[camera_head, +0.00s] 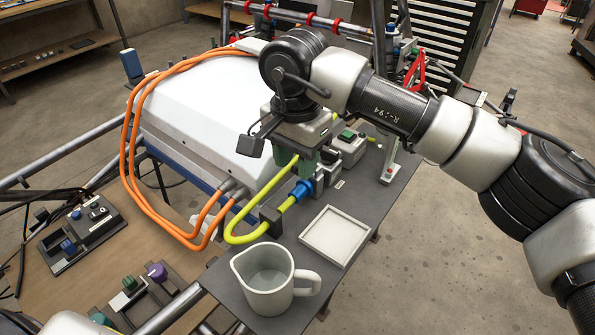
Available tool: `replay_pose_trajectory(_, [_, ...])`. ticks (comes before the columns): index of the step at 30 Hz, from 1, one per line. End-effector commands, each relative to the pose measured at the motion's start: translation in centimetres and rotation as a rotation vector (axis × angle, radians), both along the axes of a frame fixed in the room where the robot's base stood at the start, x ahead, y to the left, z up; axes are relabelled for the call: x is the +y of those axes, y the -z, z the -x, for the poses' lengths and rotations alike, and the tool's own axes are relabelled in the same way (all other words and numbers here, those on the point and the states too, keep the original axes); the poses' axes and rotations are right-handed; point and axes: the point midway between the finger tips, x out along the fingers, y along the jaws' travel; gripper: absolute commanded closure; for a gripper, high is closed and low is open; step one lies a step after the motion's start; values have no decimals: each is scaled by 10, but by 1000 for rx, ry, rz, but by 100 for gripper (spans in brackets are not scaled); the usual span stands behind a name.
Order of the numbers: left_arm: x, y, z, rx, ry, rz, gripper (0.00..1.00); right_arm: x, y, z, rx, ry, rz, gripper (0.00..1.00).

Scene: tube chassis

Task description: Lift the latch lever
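My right gripper (296,158) points down from its wrist over the grey shelf, close above the yellow cable and its blue connector (302,190). Its greenish fingers are partly hidden by the gripper body, and I cannot tell whether they are apart or touch anything. No latch lever can be made out for certain; the area under and behind the gripper is covered. A grey connector box (347,146) with a green top stands just right of the gripper.
A white battery-like case (200,110) with orange cables (128,150) lies left of the gripper. A white mug (268,282) and a square tray (334,236) stand on the shelf's near part. An upright grey post (389,165) stands near its right edge.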

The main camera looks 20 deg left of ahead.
Motion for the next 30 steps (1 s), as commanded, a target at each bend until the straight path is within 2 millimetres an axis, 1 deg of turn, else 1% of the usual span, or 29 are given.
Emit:
replay_pose_trajectory(1, [0, -1, 0, 1, 0, 0, 100, 0, 8, 1, 3, -1, 0, 62])
replay_pose_trajectory(3, [0, -2, 0, 1, 0, 0, 100, 0, 18, 0, 2, 0, 0, 62])
replay_pose_trajectory(7, [0, -2, 0, 1, 0, 0, 100, 0, 29, 0, 1, 0, 0, 62])
replay_pose_trajectory(11, [0, -2, 0, 1, 0, 0, 100, 0, 33, 0, 1, 0, -1, 62])
replay_pose_trajectory(17, [0, -2, 0, 1, 0, 1, 100, 0, 33, 0, 0, 0, -1, 62])
replay_pose_trajectory(18, [0, -2, 0, 1, 0, 1, 100, 0, 33, 0, 0, 0, -1, 65])
replay_pose_trajectory(20, [0, -2, 0, 1, 0, 1, 100, 0, 33, 0, 0, 0, -1, 74])
replay_pose_trajectory(25, [-1, -2, 0, 0, 0, 1, 100, 0, 33, 0, 0, 0, -1, 100])
replay_pose_trajectory(30, [-1, -2, 0, 0, 0, 1, 100, 0, 32, 0, 5, 0, -3, 100])
